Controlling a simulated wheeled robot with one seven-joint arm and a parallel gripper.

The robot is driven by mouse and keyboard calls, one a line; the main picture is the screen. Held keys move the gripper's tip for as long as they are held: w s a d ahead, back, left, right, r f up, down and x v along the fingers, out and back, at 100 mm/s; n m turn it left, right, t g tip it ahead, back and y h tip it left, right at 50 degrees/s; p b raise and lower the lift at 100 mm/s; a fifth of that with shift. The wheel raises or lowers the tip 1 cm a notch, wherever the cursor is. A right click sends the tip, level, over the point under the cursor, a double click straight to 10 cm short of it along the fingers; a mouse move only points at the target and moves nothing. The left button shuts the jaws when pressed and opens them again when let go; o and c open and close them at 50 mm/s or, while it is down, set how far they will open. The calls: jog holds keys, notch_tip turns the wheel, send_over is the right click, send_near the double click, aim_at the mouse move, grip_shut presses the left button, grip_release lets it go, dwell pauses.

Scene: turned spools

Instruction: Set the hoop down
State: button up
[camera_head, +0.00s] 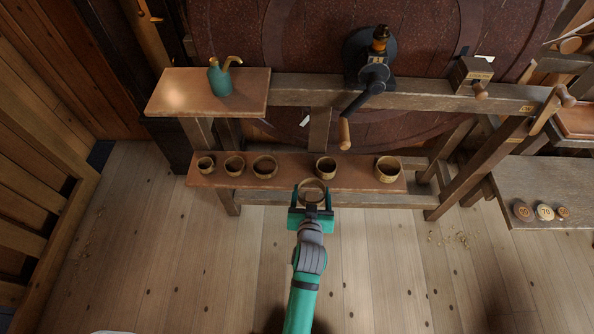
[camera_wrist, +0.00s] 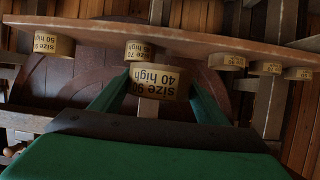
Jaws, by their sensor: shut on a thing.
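The hoop (camera_head: 301,188) is a pale wooden ring, seen from above in the head view. My gripper (camera_head: 313,195) is shut on it, with one finger on each side. In the wrist view, which is upside down, the hoop (camera_wrist: 153,82) sits between the green fingers (camera_wrist: 152,95) and its label reads "size 90, 40 high". It is at the front edge of the low brown shelf (camera_head: 222,184), in a gap in the row of rings. I cannot tell whether it touches the shelf.
Several similar rings stand on the shelf, with a ring (camera_head: 265,167) left of the hoop and another (camera_head: 326,168) right behind it. A larger ring (camera_head: 388,169) is at the right end. A crank handle (camera_head: 344,134) hangs above. A green pot (camera_head: 219,80) stands on the upper shelf.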

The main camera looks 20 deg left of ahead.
jog(key=s+a+r+n+y, duration=0.1)
jog(key=a+r+n+y, duration=0.1)
jog(key=a+r, duration=0.35)
send_over(295, 172)
jog(key=s, duration=0.1)
jog(key=shift+g, duration=0.4)
jog(key=f, duration=0.7)
jog(key=shift+d+f, duration=0.2)
jog(key=shift+d, duration=0.05)
jog(key=shift+w+a+f, duration=0.2)
jog(key=shift+w+f, duration=0.35)
jog(key=shift+f, duration=1.7)
jog(key=shift+f, duration=0.2)
jog(key=o, duration=0.7)
jog(key=shift+o, duration=0.2)
